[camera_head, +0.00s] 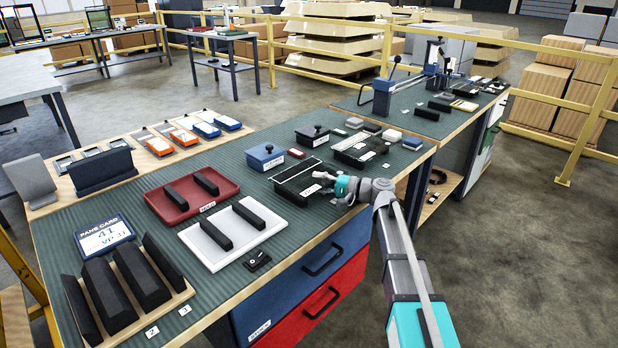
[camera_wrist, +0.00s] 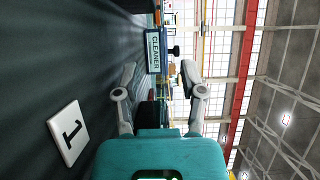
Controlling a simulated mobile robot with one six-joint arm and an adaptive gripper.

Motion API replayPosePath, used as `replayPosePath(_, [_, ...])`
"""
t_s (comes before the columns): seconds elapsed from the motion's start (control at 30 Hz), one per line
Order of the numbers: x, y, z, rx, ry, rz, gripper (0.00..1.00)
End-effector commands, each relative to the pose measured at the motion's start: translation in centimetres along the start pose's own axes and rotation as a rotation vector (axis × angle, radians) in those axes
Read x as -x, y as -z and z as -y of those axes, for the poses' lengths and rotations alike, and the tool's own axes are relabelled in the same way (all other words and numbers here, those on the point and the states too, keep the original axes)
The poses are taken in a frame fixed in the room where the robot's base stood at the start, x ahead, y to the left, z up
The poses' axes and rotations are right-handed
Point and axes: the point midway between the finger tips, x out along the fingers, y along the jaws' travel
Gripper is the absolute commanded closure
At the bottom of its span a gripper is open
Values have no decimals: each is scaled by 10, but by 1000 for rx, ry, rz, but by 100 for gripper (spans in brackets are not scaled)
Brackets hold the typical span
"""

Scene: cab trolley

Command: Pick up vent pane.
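No part is labelled as the vent pane in view, and I cannot tell which one it is. Dark slabs (camera_head: 112,296) stand in a wooden rack with number tags at the front left. A pane card (camera_head: 104,236) stands behind them. My gripper (camera_head: 322,180) is low over the bench at the right end of a black slotted tray (camera_head: 293,195). In the wrist view my gripper (camera_wrist: 157,76) has its fingers spread, with no pane seen held. A white tag marked 1 (camera_wrist: 68,133) lies beside it. A blue CLEANER box (camera_wrist: 153,50) shows ahead.
A red tray (camera_head: 160,210) and a white tray (camera_head: 215,262) each hold dark bars. The blue box with a black knob (camera_head: 265,157) stands behind the slotted tray. Dark upright panels (camera_head: 103,170) stand at the left. A second bench with a clamp device (camera_head: 383,98) adjoins behind.

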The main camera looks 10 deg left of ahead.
Motion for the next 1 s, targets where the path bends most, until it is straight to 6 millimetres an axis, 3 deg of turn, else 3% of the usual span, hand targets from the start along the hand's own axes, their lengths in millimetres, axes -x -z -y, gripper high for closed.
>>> replayPosePath(0.03, [0,0,0,0,0,0,55])
replayPosePath(0.2, [0,0,0,0,0,1,86])
replayPosePath(0.3, [0,0,0,0,0,1,100])
replayPosePath(1.0, [-1,-1,4,0,1,2,100])
